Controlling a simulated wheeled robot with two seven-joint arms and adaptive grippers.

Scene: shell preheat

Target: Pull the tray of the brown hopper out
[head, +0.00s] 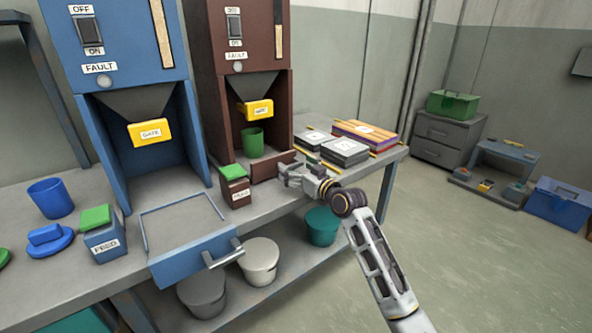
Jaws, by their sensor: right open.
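The brown hopper (205,75) stands on the bench right of the blue hopper. Its brown tray (265,166) is at the base, pushed in or nearly so; its handle cannot be made out. A green cup (252,143) stands inside the hopper under the yellow gate (257,110). My right gripper (284,174) is open at the tray's front, near its right end; I cannot tell whether it touches. My left gripper is out of view.
The blue hopper's tray (203,257) sticks out past the bench edge. A brown box with a green lid (236,192) stands just left of my right gripper. Stacked packs (345,152) lie to the right. Buckets (259,262) stand on the lower shelf.

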